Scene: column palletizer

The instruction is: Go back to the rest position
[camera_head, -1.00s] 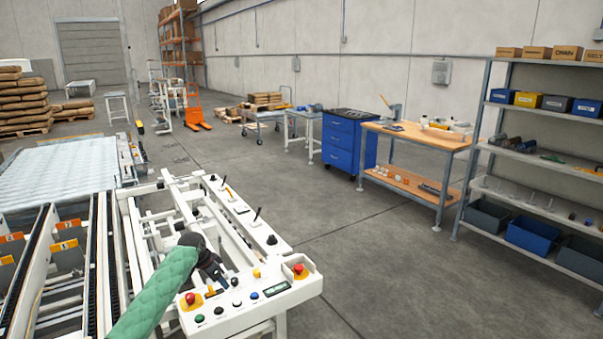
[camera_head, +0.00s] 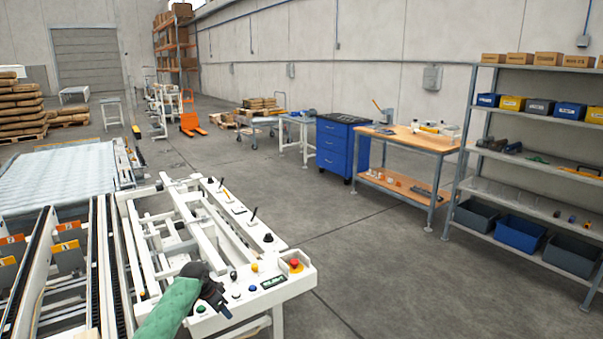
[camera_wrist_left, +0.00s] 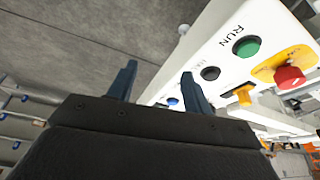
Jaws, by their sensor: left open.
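My left arm in a green sleeve comes in from the bottom of the head view. Its dark left gripper (camera_head: 218,300) is over the near left part of the white control panel (camera_head: 262,306). Its two fingers stand apart with nothing between them in the left wrist view (camera_wrist_left: 158,78). The panel also shows there (camera_wrist_left: 215,62), with a green RUN button (camera_wrist_left: 246,46) and a red button (camera_wrist_left: 290,76) to the right of the fingers. Whether the gripper touches the panel is not clear. My right gripper is not in view.
White machine frames and a roller conveyor (camera_head: 60,178) fill the left side. A blue drawer cabinet (camera_head: 338,147), a wooden workbench (camera_head: 420,140) and a grey shelf rack (camera_head: 520,160) stand along the right. The floor (camera_head: 370,270) between is clear.

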